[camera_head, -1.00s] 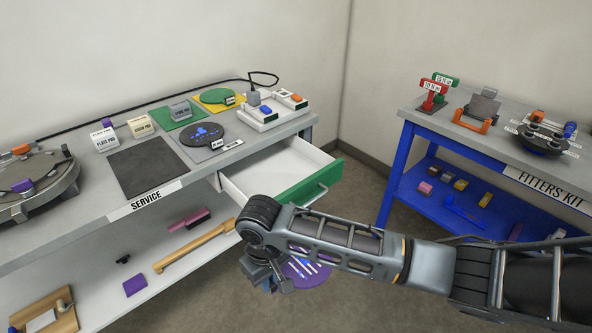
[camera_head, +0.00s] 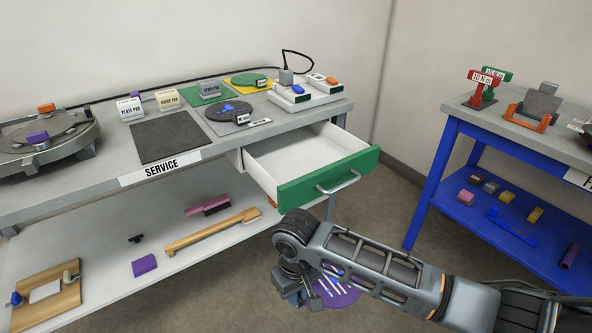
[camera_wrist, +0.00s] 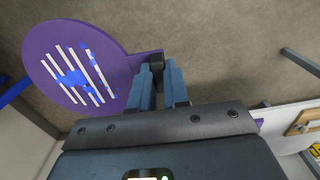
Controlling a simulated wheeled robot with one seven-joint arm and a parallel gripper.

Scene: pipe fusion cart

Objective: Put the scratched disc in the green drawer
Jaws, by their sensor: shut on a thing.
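The scratched disc (camera_wrist: 72,62) is purple with white stripes and blue patches. In the wrist view my gripper (camera_wrist: 160,82) is shut on a tab at its edge. In the head view the disc (camera_head: 338,290) is partly hidden behind my forearm, and my gripper (camera_head: 296,292) hangs below my wrist, its fingertips mostly hidden. The green drawer (camera_head: 328,178) under the service bench stands open, and the inside that shows is white and empty. The disc is in front of the drawer and lower in the picture.
The service bench (camera_head: 70,190) carries a dark disc (camera_head: 228,111), a green disc (camera_head: 249,80), pads and a turntable (camera_head: 45,143). Its lower shelf holds a wooden-handled tool (camera_head: 212,231). A blue cart (camera_head: 505,152) stands at the right. Open floor lies between them.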

